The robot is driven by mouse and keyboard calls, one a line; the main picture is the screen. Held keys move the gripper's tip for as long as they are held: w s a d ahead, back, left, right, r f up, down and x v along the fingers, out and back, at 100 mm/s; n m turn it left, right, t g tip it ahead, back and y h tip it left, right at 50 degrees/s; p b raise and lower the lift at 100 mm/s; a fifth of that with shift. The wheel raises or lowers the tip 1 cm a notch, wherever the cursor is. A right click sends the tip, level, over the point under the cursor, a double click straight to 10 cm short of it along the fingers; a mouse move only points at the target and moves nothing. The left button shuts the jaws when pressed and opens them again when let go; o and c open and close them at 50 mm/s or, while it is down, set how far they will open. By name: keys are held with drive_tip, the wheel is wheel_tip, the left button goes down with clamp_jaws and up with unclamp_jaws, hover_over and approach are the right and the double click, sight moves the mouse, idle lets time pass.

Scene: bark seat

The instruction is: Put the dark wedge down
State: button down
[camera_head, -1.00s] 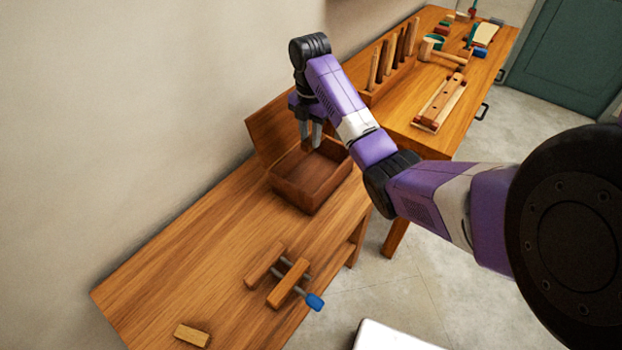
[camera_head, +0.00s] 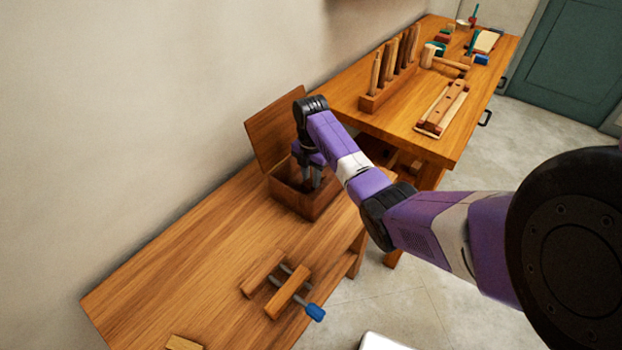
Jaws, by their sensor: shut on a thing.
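My gripper (camera_head: 312,184) points down into the open wooden box (camera_head: 298,203) on the low bench, with its fingertips below the level of the rim. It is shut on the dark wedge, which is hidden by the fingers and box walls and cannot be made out. The box's lid (camera_head: 275,130) stands raised at the back, toward the wall. Whether the wedge touches the box floor cannot be seen.
A wooden clamp with a blue handle (camera_head: 315,312) lies on the low bench (camera_head: 190,265), and a small wood block (camera_head: 184,343) is at the bottom edge. A tool rack (camera_head: 375,100) stands on the higher bench behind. The bench's left part is clear.

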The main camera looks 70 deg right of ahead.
sight(311, 181)
drive_tip(key=shift+f, duration=0.25)
drive_tip(key=shift+f, duration=0.15)
drive_tip(key=c, duration=1.1)
unclamp_jaws()
drive_tip(key=shift+c, duration=0.2)
wheel_tip(311, 181, up, 12)
drive_tip(key=shift+r, duration=0.2)
drive_tip(key=shift+f, duration=0.1)
